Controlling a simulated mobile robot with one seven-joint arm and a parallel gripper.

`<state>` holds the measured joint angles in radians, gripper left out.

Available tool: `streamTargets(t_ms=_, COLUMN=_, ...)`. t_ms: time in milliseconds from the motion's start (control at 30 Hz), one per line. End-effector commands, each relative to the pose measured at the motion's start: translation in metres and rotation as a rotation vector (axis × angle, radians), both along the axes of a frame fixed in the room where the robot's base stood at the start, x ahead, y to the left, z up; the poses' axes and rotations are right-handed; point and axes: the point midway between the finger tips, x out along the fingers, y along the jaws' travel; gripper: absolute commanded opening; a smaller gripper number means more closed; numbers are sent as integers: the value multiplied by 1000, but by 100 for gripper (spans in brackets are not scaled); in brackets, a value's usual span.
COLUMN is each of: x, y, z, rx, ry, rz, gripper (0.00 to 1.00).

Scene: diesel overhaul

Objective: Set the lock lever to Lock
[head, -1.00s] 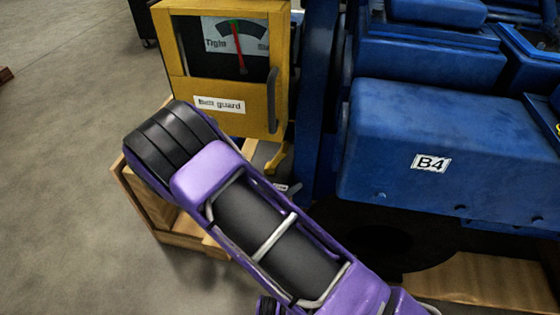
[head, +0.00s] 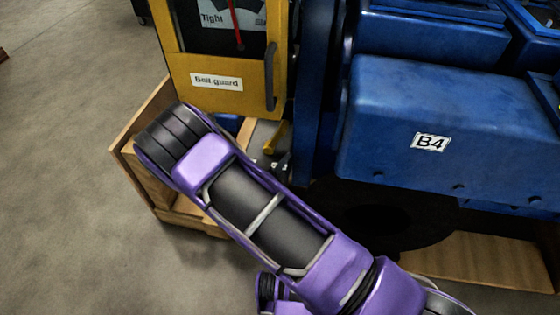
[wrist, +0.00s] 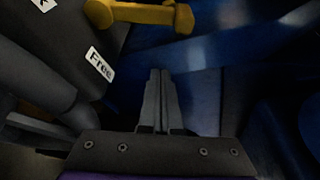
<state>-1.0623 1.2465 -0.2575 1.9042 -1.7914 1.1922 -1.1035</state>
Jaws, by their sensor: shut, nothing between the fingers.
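The yellow lever (wrist: 140,14) lies across the top of the wrist view, with rounded ends. A white label reading "Free" (wrist: 100,63) is on the dark plate below and left of it. My gripper (wrist: 159,72) is shut and empty, its fingertips a little below the lever in the picture and apart from it. In the head view a small yellow piece (head: 275,138), likely the same lever, shows under the yellow guard. My own arm hides the gripper there.
The yellow belt guard (head: 225,100) with a tension gauge stands above. The blue engine (head: 440,110), marked B4, is close on the right. A wooden crate (head: 125,150) is at the left. Another label (wrist: 43,4) is cut off at the wrist view's top. Open floor lies far left.

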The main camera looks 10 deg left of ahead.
Motion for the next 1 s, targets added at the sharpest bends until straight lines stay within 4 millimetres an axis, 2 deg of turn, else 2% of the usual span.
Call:
streamTargets(t_ms=100, x=25, y=-12, z=-4, rx=-1, ry=-2, rz=-4, gripper=0)
streamTargets(t_ms=300, x=61, y=-23, z=-8, rx=1, ry=-2, rz=-1, gripper=0)
streamTargets(t_ms=400, x=59, y=-4, z=1, rx=4, ry=-2, rz=2, gripper=0)
streamTargets(t_ms=533, x=60, y=7, z=6, rx=2, ry=-1, rz=0, gripper=0)
streamTargets(t_ms=1000, x=60, y=13, z=8, rx=-1, ry=1, rz=-1, gripper=0)
